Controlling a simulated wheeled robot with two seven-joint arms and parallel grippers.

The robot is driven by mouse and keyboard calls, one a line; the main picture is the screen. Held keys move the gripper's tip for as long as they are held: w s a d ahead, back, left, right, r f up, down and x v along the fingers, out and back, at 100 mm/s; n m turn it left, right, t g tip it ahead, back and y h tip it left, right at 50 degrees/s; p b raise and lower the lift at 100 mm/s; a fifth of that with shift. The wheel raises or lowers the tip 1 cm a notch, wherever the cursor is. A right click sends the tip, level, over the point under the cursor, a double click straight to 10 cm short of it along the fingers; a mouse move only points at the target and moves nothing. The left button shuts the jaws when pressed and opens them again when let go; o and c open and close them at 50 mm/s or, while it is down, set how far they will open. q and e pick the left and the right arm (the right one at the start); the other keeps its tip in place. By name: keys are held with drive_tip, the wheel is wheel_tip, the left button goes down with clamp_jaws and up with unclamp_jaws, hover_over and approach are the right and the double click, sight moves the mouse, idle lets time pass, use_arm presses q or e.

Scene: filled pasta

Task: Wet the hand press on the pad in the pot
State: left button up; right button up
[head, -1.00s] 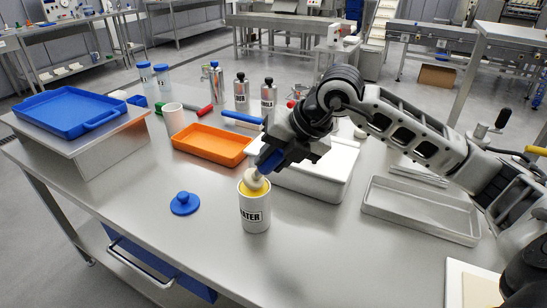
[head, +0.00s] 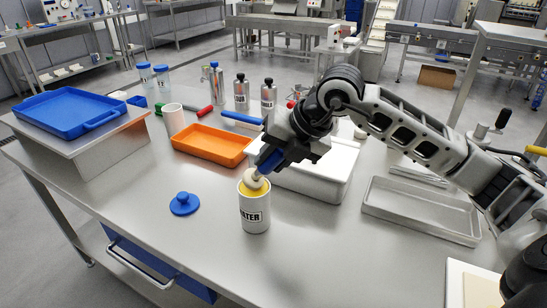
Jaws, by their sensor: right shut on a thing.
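The pot (head: 254,213) is a white cylinder labelled with a word ending in "ATER", upright on the steel table. A yellow pad (head: 246,188) shows at its mouth. My right gripper (head: 268,162) is shut on the hand press (head: 255,181), which has a blue handle and a pale round head. The press head is at the pot's mouth over the pad. Whether it touches the pad is hard to tell. A blue knobbed lid (head: 185,203) lies on the table left of the pot. My left gripper is not in view.
An orange tray (head: 211,146) and a white lidded box (head: 325,178) stand behind the pot. A grey metal tray (head: 421,209) is at right. A blue tray (head: 70,113) sits on a raised steel stand at left. The table in front of the pot is clear.

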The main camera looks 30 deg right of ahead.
drive_tip(key=shift+r+p, duration=1)
drive_tip(key=shift+r, duration=0.25)
drive_tip(key=shift+r+p, duration=1.55)
drive_tip(key=shift+r, duration=0.7)
